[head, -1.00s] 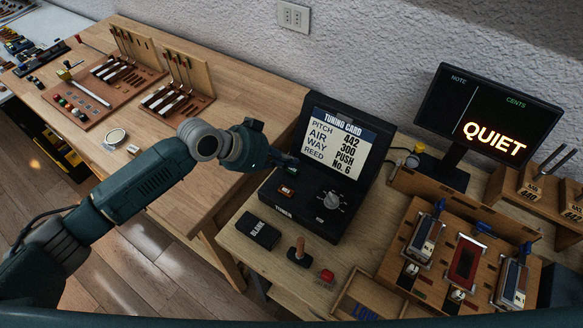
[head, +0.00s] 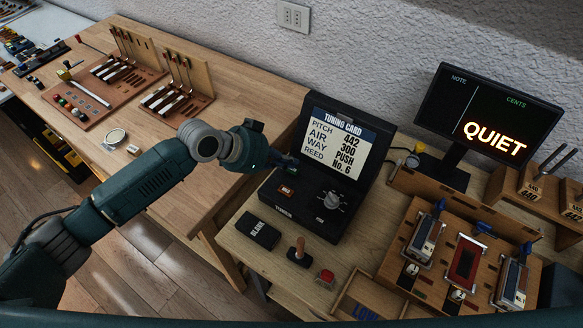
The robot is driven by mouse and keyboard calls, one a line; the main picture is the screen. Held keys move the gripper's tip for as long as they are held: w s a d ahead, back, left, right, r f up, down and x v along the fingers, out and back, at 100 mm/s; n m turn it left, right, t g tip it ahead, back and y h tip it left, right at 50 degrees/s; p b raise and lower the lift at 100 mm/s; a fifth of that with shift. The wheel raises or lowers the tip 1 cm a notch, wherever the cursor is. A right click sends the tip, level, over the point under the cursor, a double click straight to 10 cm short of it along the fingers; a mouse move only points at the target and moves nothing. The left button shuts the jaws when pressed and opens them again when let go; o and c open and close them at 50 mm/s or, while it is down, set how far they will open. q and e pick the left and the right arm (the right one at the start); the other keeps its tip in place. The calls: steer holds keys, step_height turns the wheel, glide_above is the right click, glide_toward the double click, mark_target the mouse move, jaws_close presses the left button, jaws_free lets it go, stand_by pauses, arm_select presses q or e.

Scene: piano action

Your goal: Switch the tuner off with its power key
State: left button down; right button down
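The tuner (head: 318,220) is a black box on the right-hand bench, with a sloped front panel and an upright "TUNING CARD" panel (head: 342,147) behind it. A small brown-orange key (head: 287,190) sits in the left of its front panel, and a grey dial (head: 331,200) sits to the right. My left gripper (head: 288,164) hangs just above and behind the key, at the tuner's left side, apart from the key. Its dark fingers are small and partly lost against the black tuner, so their opening is unclear. My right gripper is out of view.
The monitor (head: 488,125) behind reads "QUIET". A "BLANK" block (head: 258,231), a wooden-handled stamp (head: 299,252) and a red button (head: 325,277) lie before the tuner. A wooden rack of reed blocks (head: 460,255) stands to the right.

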arm_select(q)
steer(key=shift+f, duration=0.3)
steer(key=shift+r+p, duration=0.4)
steer(key=shift+p, duration=0.05)
step_height(320, 180, up, 6)
steer(key=p, duration=0.5)
steer(key=shift+r, duration=0.1)
steer(key=shift+s, duration=0.1)
stand_by(0.5)
